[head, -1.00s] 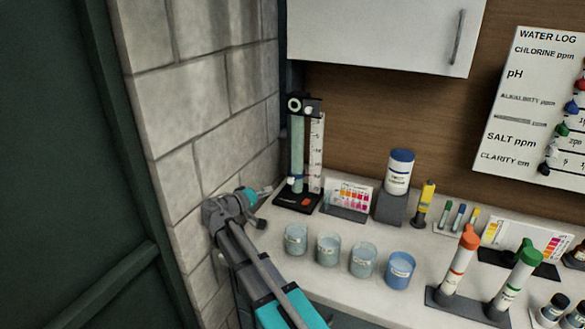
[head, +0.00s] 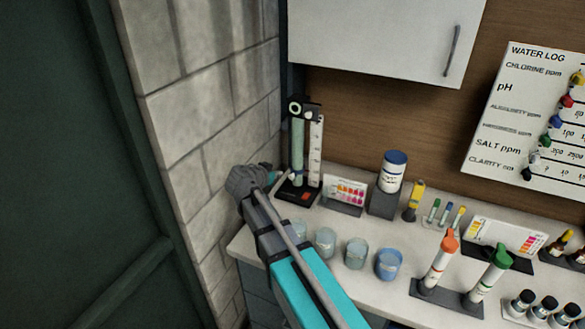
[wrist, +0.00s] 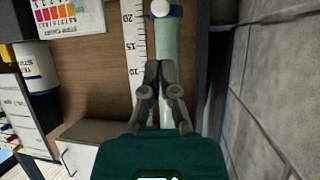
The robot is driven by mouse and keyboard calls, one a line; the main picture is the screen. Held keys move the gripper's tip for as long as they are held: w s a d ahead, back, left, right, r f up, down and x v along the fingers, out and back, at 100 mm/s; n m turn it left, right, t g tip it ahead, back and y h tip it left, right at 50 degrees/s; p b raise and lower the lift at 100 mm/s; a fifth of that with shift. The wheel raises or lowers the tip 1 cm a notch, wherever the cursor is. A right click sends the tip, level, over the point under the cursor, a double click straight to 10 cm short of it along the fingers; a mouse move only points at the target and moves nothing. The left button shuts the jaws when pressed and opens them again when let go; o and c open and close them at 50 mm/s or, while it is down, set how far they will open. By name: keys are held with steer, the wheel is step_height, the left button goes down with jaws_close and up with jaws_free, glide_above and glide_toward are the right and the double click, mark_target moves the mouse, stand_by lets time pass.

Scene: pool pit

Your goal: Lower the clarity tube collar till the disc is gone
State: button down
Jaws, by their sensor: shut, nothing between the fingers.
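The clarity tube (head: 297,150) is a pale green upright column with a white scale (head: 315,152) beside it, on a black base (head: 298,193) in the counter's back left corner. In the wrist view the tube (wrist: 166,42) and scale (wrist: 134,60) appear upside down. The blue collar (wrist: 176,11) with a round white knob (wrist: 160,8) sits around the tube just past the 20 mark, low on the tube. My gripper (wrist: 158,66) is shut and empty, its tips over the tube in the wrist view, apart from the collar. The disc inside cannot be made out.
A block wall (head: 210,110) stands close on the left, beside my arm. A colour chart (head: 345,192) and a white jar (head: 392,172) stand right of the tube. Several cups, including a blue one (head: 389,264), line the counter's front. A cabinet (head: 385,35) hangs above.

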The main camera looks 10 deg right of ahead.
stand_by(0.3)
steer(key=b, duration=0.4)
glide_toward(297, 180)
steer(key=w+d+r, duration=0.2)
steer(key=shift+w+d+r, duration=0.3)
steer(key=shift+w+d, duration=0.1)
steer(key=shift+b+x, duration=0.3)
steer(key=shift+x, duration=0.6)
steer(key=shift+r, duration=0.1)
step_height(297, 180, down, 5)
steer(key=b, duration=0.5)
steer(key=shift+s+r, duration=0.1)
